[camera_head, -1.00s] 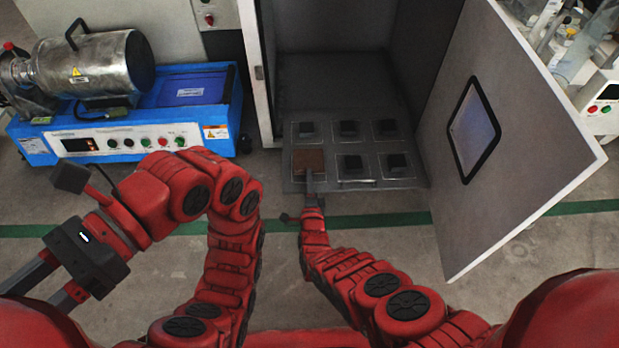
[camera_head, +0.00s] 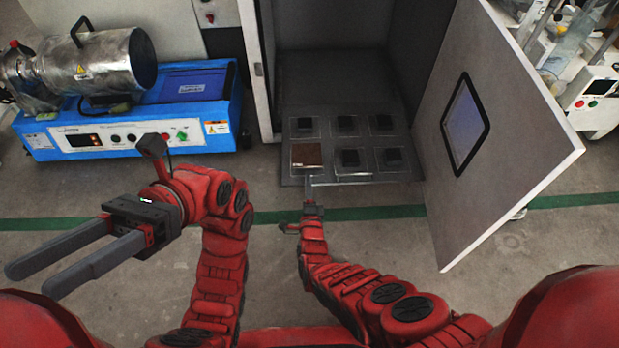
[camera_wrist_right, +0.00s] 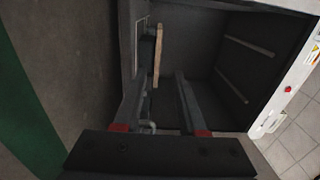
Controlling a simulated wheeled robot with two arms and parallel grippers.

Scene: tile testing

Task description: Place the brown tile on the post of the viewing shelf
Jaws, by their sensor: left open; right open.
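The brown tile (camera_head: 307,155) lies at the front-left place of the dark viewing shelf (camera_head: 405,176), inside the open cabinet. It covers whatever is under it, so I cannot see how it meets the post. The other places show black square posts. My right gripper (camera_head: 308,182) is open at the shelf's front edge, just in front of the tile. In the right wrist view the tile (camera_wrist_right: 158,50) shows nearly edge-on as a tan strip, ahead of the open fingers (camera_wrist_right: 160,78). My left gripper (camera_head: 28,282) is open and empty, far to the left.
The cabinet door (camera_head: 505,130) stands open on the right. A blue machine (camera_head: 180,110) with a metal cylinder (camera_head: 100,65) stands on the left. Lab equipment (camera_head: 590,95) stands at the back right. The floor before the cabinet is clear, with a green line (camera_head: 400,211).

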